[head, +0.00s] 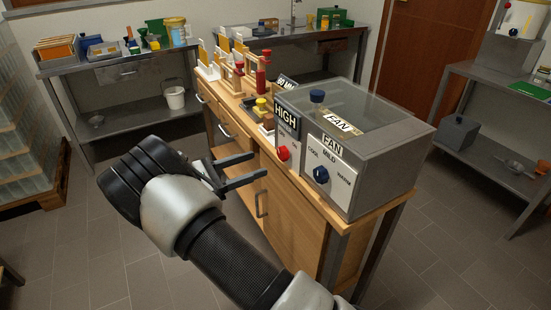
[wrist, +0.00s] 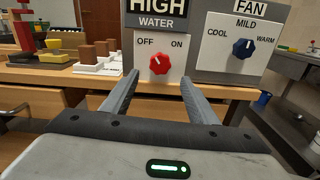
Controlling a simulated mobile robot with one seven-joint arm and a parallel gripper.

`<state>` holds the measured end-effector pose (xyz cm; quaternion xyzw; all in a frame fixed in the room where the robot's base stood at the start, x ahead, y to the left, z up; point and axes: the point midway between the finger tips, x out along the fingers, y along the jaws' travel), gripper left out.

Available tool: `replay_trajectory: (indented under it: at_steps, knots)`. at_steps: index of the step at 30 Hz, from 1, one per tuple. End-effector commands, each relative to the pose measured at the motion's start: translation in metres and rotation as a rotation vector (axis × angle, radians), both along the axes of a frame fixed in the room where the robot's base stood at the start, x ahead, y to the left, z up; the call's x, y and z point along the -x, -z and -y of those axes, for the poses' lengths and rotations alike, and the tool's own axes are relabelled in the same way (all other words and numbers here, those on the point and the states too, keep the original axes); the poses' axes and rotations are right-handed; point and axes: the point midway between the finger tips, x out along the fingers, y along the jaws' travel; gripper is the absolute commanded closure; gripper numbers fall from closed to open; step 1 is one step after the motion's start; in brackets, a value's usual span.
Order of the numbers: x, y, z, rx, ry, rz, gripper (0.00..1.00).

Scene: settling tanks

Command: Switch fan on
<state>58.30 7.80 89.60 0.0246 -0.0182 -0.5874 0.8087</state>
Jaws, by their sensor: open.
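The grey fan unit (head: 390,165) stands on the near end of the wooden bench, with a FAN label over a white plate marked COOL, MILD, WARM. Its blue knob (head: 321,174) also shows in the wrist view (wrist: 244,48), right of my gripper. Left of it, under a HIGH WATER label, is a red knob (head: 284,153) between OFF and ON; its white mark seems to lean toward OFF. My gripper (head: 261,164) is open and empty, in front of the panel. In the wrist view the red knob (wrist: 159,65) appears between my fingertips (wrist: 159,76), apart from them.
The wooden bench (head: 285,205) has drawer handles on its front. Red-topped stands and small blocks sit on it left of the unit. Another blue knob-like piece (head: 317,96) shows at the unit's top.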

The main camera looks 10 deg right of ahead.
Motion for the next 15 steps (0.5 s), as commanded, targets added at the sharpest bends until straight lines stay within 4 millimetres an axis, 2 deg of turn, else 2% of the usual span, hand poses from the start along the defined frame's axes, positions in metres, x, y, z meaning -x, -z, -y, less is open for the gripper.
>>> replay_trajectory:
  at_steps: [1,6,12,15]
  knots:
    - [-0.003,0.001,0.012,0.001,0.004,0.000,0.46]
    - [-0.014,0.000,0.045,0.000,0.003,0.001,0.46]
    - [-0.023,0.000,0.071,0.000,0.001,0.001,0.46]
    - [-0.025,0.000,0.077,-0.001,0.000,0.001,0.46]
